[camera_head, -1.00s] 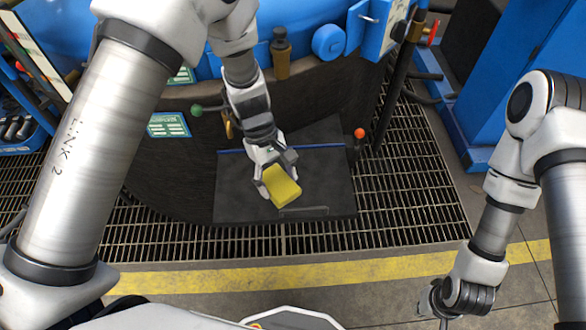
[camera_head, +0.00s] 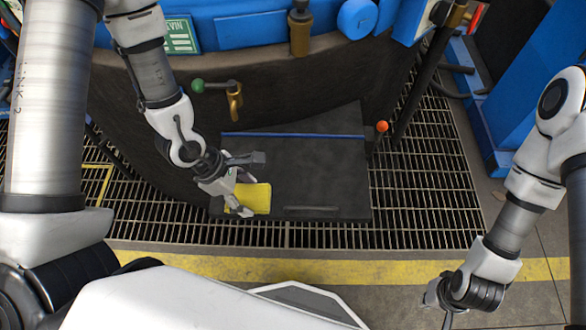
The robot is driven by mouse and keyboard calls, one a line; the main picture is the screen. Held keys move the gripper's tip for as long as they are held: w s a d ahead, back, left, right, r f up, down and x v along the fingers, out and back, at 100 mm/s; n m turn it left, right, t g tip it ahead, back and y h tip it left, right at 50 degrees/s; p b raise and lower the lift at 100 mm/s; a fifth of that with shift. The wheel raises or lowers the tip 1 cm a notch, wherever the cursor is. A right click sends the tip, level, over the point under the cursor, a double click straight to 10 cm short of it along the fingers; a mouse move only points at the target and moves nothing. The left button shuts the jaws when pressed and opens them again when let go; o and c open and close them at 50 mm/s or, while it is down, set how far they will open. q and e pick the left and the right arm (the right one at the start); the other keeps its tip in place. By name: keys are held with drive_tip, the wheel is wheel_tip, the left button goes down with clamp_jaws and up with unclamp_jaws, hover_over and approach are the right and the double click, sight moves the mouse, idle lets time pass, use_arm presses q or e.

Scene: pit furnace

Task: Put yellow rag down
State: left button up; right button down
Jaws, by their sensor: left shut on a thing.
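The yellow rag (camera_head: 256,198) is a flat, block-like yellow piece at the left front of a dark flat plate in the head view. My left gripper (camera_head: 241,190) is shut on the rag from its left side, and its fingers hide part of the rag's left edge. The rag is at or just above the plate; I cannot tell whether it touches. My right gripper (camera_head: 440,298) hangs at the lower right over the floor, far from the rag; its fingers are too small to read.
The dark plate (camera_head: 315,175) has bare room right of the rag. A floor grating (camera_head: 425,200) surrounds it, with a yellow floor stripe (camera_head: 330,269) in front. A red-knobbed lever (camera_head: 382,127) stands at the plate's right, and a green-knobbed handle (camera_head: 198,86) is behind.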

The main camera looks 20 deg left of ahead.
use_arm(q)
drive_tip(key=shift+w+d+f+b, duration=0.15)
drive_tip(key=shift+w+f+b, duration=0.05)
drive_tip(key=shift+w+b, duration=0.3)
drive_tip(key=shift+w+d+f+b, duration=0.1)
drive_tip(key=shift+w+f+b, duration=0.05)
drive_tip(key=shift+w+b, duration=0.25)
drive_tip(key=w+d+p, duration=0.1)
drive_tip(key=w+p, duration=0.1)
drive_tip(key=w, duration=0.1)
drive_tip(key=w+d+p, duration=0.1)
drive_tip(key=shift+w+d+r+p, duration=0.3)
drive_tip(key=shift+w+p, duration=0.1)
drive_tip(key=p, duration=0.3)
hover_over(296, 171)
drive_tip(key=a, duration=0.1)
drive_tip(key=shift+s+f, duration=0.25)
drive_tip(key=shift+f, duration=0.35)
drive_tip(key=f, duration=0.4)
drive_tip(key=shift+w+b, duration=0.2)
drive_tip(key=shift+b, duration=0.15)
use_arm(e)
wheel_tip(296, 171, up, 2)
drive_tip(key=shift+r, duration=0.15)
use_arm(q)
drive_tip(key=shift+s, duration=0.1)
drive_tip(key=shift+f, duration=0.1)
drive_tip(key=o, duration=1)
use_arm(e)
drive_tip(key=shift+f, duration=0.2)
